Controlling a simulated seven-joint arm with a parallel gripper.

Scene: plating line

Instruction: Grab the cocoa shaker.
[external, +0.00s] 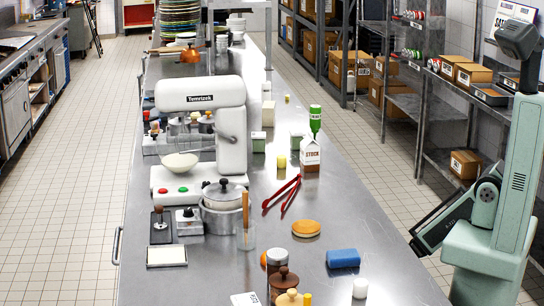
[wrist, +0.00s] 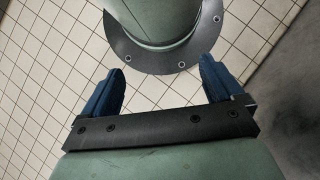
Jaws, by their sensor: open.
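A small brown cylinder with a greyish lid (external: 274,263), which looks like the cocoa shaker, stands at the near end of the steel counter in the external view. Its label is too small to read. A brown knobbed jar (external: 284,281) stands close in front of it and hides its lower part. My gripper (wrist: 161,72) shows in the wrist view with its two blue fingers wide apart and nothing held between them. Floor tiles and a pale green part of my own body lie beyond the fingers. I cannot make out the fingers in the external view. The shaker is not in the wrist view.
Red tongs (external: 283,195), a stock carton (external: 311,155) and a stand mixer (external: 202,125) are farther back.

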